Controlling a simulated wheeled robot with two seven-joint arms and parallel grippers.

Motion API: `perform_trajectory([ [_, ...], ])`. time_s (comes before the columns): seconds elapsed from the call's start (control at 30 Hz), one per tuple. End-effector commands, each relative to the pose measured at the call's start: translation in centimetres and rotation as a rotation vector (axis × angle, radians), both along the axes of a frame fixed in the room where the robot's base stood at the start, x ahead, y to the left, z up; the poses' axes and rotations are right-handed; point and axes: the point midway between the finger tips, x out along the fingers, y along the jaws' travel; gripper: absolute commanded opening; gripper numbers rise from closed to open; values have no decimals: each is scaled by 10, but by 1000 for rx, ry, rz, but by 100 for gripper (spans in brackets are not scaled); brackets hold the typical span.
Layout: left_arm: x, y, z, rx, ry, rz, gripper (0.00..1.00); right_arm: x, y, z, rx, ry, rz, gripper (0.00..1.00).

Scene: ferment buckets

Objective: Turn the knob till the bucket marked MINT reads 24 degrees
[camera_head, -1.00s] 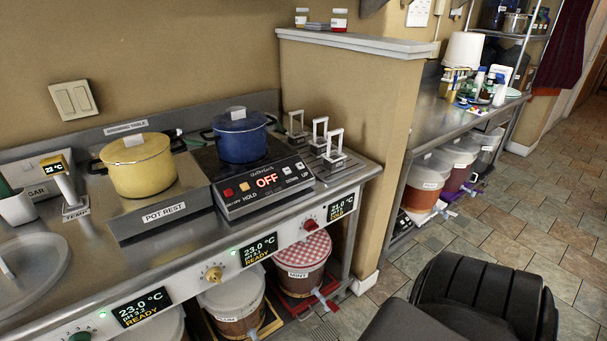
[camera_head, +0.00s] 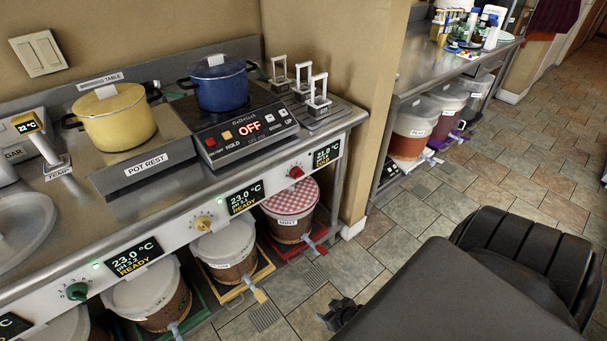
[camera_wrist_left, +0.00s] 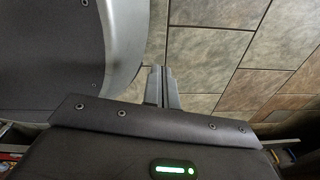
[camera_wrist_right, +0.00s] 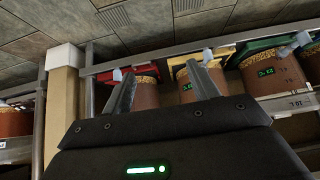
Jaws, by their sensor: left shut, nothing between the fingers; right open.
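The bucket marked MINT (camera_head: 288,226), with a red-checked lid, stands on a red tray under the counter in the head view. A red knob (camera_head: 296,172) is on the counter's front panel above it. The display (camera_head: 327,153) right of that knob appears to read 21.0 °C, in small digits. My right gripper (camera_head: 338,316) is low at the bottom, apart from the knob and bucket. In the right wrist view it is open and empty (camera_wrist_right: 160,68), with buckets upside down beyond it. My left gripper (camera_wrist_left: 161,84) is shut and empty above floor tiles in its wrist view.
A yellow knob (camera_head: 203,222) and a green knob (camera_head: 77,291) have their own displays reading 23.0 °C, READY. A yellow pot (camera_head: 117,118) and a blue pot (camera_head: 221,87) stand on the counter. The tiled floor (camera_head: 430,190) right of the counter is clear.

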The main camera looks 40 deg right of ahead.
Motion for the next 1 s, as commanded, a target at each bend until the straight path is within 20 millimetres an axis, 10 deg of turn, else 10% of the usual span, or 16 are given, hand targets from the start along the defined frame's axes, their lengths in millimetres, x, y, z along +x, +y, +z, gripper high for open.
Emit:
perform_trajectory([
  [0.1, -9, 4, -6, 5, 14, 0, 0, 92, -46, 101, 13, -302, -54, 59],
  [0.2, -8, 6, -8, 9, 13, -1, 0, 138, -76, 190, 13, -518, -65, 59],
  [0.4, 7, 10, -9, 14, -9, -3, 0, 170, -105, 324, -10, -808, -38, 59],
  [0.6, 19, 13, -10, 18, -22, -4, 0, 172, -110, 369, -21, -899, -20, 59],
  [1.0, 8, 16, -7, 21, -10, -5, 0, 212, -112, 370, -20, -901, -20, 59],
])
